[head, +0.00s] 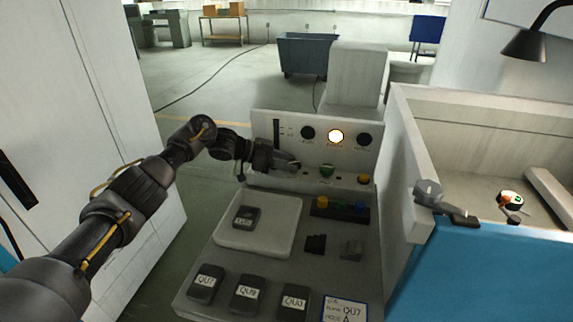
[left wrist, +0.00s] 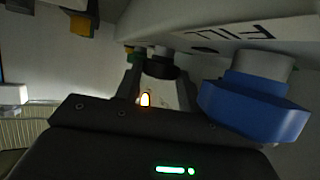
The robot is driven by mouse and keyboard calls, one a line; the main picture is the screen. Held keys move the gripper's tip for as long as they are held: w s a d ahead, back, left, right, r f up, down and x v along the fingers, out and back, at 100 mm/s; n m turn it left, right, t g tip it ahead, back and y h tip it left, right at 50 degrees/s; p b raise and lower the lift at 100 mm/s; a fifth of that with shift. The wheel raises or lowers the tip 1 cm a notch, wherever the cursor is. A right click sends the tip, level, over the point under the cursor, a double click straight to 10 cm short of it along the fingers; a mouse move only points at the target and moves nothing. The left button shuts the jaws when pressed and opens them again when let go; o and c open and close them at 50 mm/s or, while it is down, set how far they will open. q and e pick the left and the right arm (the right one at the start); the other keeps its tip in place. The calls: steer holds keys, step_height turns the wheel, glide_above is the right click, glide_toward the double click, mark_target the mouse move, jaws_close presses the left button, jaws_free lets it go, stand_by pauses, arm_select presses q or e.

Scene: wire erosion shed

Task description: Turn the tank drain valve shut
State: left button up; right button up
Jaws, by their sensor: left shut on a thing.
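My left gripper (head: 293,165) reaches in from the left to the lower left of the upright control panel (head: 262,128). It is shut on a dark round knob (left wrist: 160,66) that shows between its fingers in the left wrist view. The gripper hides most of that knob in the head view, and no label on it is readable, so I cannot tell its turn angle. A blue knob (left wrist: 255,105) sticks out beside it in the left wrist view, by a label that reads FILL upside down. My right gripper is not in view.
Black labelled blocks (head: 247,293) lie on the bench below. An open-topped tank with a blue front (head: 500,270) stands at the right. A white cabinet (head: 85,80) stands left.

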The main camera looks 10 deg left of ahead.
arm_select(q)
steer(key=o, duration=0.9)
steer(key=shift+o, duration=0.3)
steer(key=shift+s+r, duration=0.1)
